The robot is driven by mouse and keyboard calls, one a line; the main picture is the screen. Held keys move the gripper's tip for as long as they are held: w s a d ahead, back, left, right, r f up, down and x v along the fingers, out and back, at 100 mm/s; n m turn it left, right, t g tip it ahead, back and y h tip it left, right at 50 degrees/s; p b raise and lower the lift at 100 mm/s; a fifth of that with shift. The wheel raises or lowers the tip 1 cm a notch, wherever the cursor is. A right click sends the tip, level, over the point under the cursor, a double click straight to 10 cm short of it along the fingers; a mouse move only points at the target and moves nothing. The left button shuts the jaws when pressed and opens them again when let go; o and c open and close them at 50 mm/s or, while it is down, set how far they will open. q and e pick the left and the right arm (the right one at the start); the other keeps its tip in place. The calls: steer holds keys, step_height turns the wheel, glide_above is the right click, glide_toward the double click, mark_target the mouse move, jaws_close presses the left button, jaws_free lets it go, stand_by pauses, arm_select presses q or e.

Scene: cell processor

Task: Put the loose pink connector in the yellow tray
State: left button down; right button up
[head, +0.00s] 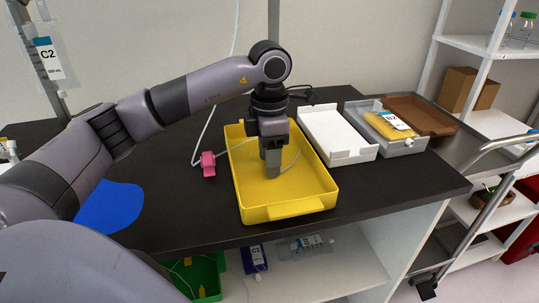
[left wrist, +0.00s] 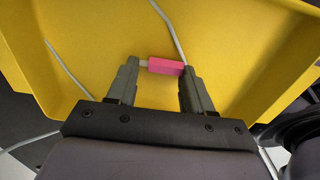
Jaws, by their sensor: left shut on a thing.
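My left gripper (head: 272,170) points down over the yellow tray (head: 284,212), inside its walls as seen in the head view. In the left wrist view the gripper (left wrist: 160,70) is shut on a small pink connector (left wrist: 165,66) with a pale stub at one end. A thin pale tube (left wrist: 172,28) runs up from near the connector. The yellow tray floor (left wrist: 95,30) lies behind it; I cannot tell whether the connector touches it. In the head view the fingers hide the held connector. My right gripper is not in view.
Another pink piece (head: 208,164) on a pale tube lies on the dark table, left of the tray. A white tray (head: 337,135), a grey tray holding a yellow bag (head: 388,124) and a brown tray (head: 432,117) stand to the right. A blue mat (head: 110,207) lies left.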

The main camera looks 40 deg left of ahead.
arm_select(q)
steer(key=shift+c, duration=2.2)
jaws_free()
steer(key=shift+f, duration=0.1)
step_height(320, 180, up, 12)
steer(key=p, duration=0.2)
steer(key=shift+r, duration=0.2)
